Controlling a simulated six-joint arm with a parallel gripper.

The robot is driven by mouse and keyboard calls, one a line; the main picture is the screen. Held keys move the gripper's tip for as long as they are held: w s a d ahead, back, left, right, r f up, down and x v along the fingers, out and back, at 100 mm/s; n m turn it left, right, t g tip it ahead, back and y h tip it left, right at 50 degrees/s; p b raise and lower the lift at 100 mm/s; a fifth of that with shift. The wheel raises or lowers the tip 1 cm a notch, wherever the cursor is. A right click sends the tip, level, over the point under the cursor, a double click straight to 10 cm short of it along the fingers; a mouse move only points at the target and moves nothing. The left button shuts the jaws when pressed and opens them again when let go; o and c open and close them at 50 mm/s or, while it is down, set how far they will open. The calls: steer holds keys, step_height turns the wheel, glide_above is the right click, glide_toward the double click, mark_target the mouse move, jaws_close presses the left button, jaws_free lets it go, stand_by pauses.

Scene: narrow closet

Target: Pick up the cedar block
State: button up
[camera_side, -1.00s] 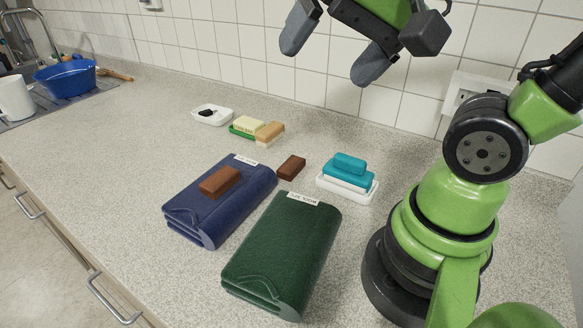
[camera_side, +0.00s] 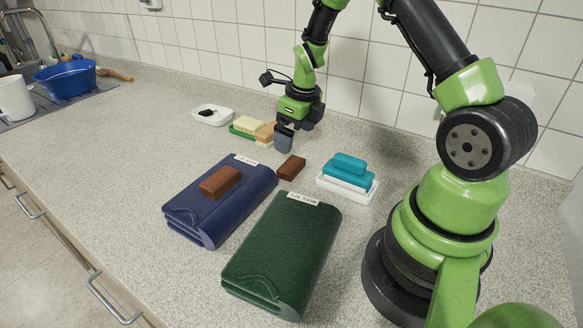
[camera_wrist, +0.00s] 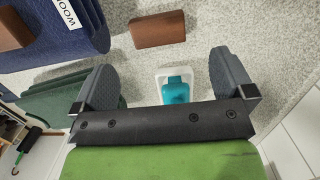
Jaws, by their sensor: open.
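Two reddish-brown blocks show, and I cannot tell which is the cedar one. One brown block (camera_side: 291,167) lies on the counter between the navy folded cloth and the teal soap. The other brown block (camera_side: 220,182) lies on the navy cloth (camera_side: 180,222). My gripper (camera_side: 287,141) is above the counter, behind the counter block in the side view. In the wrist view my gripper (camera_wrist: 162,82) has its fingers wide apart with nothing held. There the counter block (camera_wrist: 158,29) lies beyond the fingertips, and the cloth block (camera_wrist: 12,28) is at the upper left.
A dark green folded cloth (camera_side: 280,250) lies in front. Teal soap bars (camera_side: 348,172) rest on a white dish (camera_side: 347,192) to the right. The tiled wall is behind.

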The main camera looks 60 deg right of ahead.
mark_target(291, 164)
steer(key=f, duration=0.8)
steer(key=shift+w+a+f, duration=0.15)
steer(key=shift+w+a, duration=0.1)
steer(key=shift+w, duration=0.1)
steer(key=c, duration=0.8)
